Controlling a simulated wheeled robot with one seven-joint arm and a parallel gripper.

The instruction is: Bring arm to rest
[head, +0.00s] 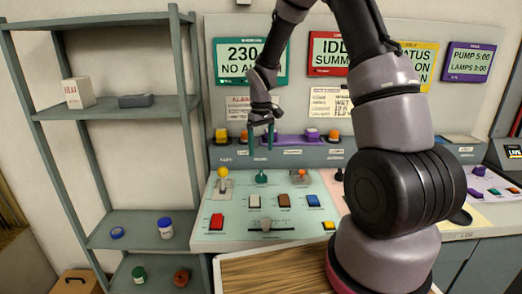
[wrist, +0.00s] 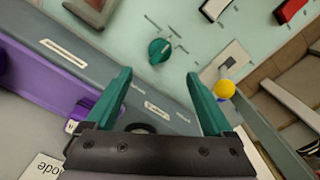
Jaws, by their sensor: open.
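My arm rises at the right of the head view and bends over, so that my gripper (head: 270,137) hangs in front of the console's back ledge. In the wrist view my gripper (wrist: 160,95) shows two green fingers spread apart with nothing between them. Beyond the fingertips a green rotary knob (wrist: 160,50) sits on the pale green console panel (wrist: 125,20); the knob also shows in the head view (head: 261,177). The fingers look apart from the knob. My arm hides part of the console and signs on the right.
A grey shelf unit (head: 150,110) stands at the left with a white box (head: 78,93) and several small items. A yellow-knobbed lever (head: 223,173) and several rocker switches (head: 284,200) stand on the panel. A wood-topped surface (head: 270,272) lies in front.

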